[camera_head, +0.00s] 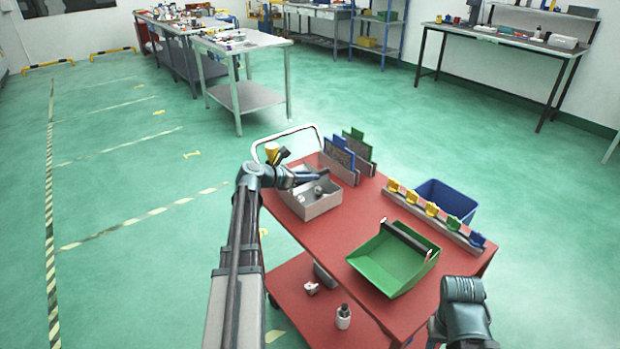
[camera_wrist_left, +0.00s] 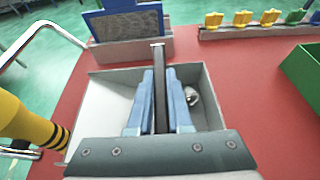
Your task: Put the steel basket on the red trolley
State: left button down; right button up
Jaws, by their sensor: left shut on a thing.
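The steel basket (camera_head: 322,210) is a grey open box at the back left of the red trolley (camera_head: 350,226), with small metal parts inside. In the left wrist view the basket (camera_wrist_left: 217,84) lies below my fingers, and the trolley top (camera_wrist_left: 235,60) shows around it. My left gripper (camera_head: 318,175) is over the basket; its fingers (camera_wrist_left: 160,95) are shut on the basket's dark upright bar or handle. I cannot tell whether the basket's bottom touches the trolley top. My right arm's end is at the lower right; its fingertips do not show clearly.
Behind the basket stand upright panels (camera_head: 340,153) in a holder. To its right are a green tray (camera_head: 387,263), a rail with coloured clips (camera_head: 431,210) and a blue bin (camera_head: 447,198). A yellow black-banded thing (camera_wrist_left: 28,125) is close left of the basket.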

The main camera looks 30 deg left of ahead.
pick_arm(q)
jog(key=shift+f, duration=0.15)
jog(key=c, duration=0.8)
grip_release()
jog(key=shift+c, duration=0.2)
jog(key=shift+s+r, duration=0.1)
jog(key=shift+r, duration=0.2)
jog(key=p+v, duration=0.4)
jog(key=v, duration=0.7)
jog(key=shift+s+p, duration=0.3)
jog(key=shift+s, duration=0.05)
jog(key=shift+a+r, duration=0.1)
jog(key=shift+r, duration=0.05)
